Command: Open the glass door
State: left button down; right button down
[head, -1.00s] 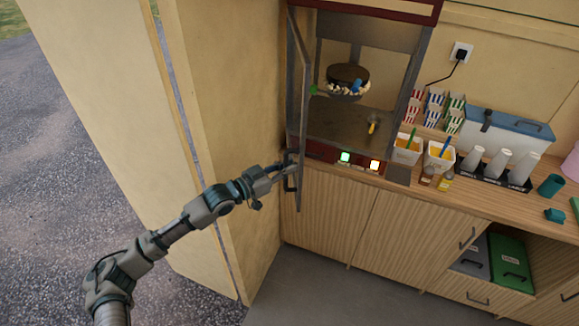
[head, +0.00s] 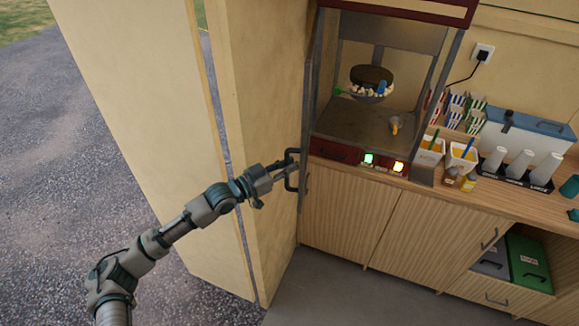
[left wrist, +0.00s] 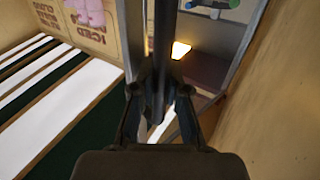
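The glass door (head: 306,130) of the popcorn machine (head: 400,88) stands swung out at the machine's left side, seen almost edge-on. The machine's front is open, with the kettle (head: 372,76) and popcorn in plain sight. My left gripper (head: 287,172) is at the door's dark handle (head: 290,153), low on the door. In the left wrist view, my left gripper's fingers (left wrist: 164,112) close in on both sides of a dark upright bar, which looks like the handle (left wrist: 163,55). Finger contact is partly hidden. My right gripper is in neither view.
A tan wall panel (head: 262,120) stands close to the left of the door. The wooden counter (head: 450,188) on the right holds striped boxes (head: 455,105), white tubs (head: 430,150), bottles (head: 468,180) and a blue-lidded cooler (head: 525,130). Grey floor (head: 350,295) is clear in front.

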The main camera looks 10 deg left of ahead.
pick_arm(q)
jog(key=c, duration=1.3)
grip_release()
jog(key=shift+d, duration=0.2)
jog(key=shift+o, duration=0.7)
jog(key=shift+d, duration=1.1)
jog(key=v, duration=1.1)
jog(key=shift+s, duration=0.3)
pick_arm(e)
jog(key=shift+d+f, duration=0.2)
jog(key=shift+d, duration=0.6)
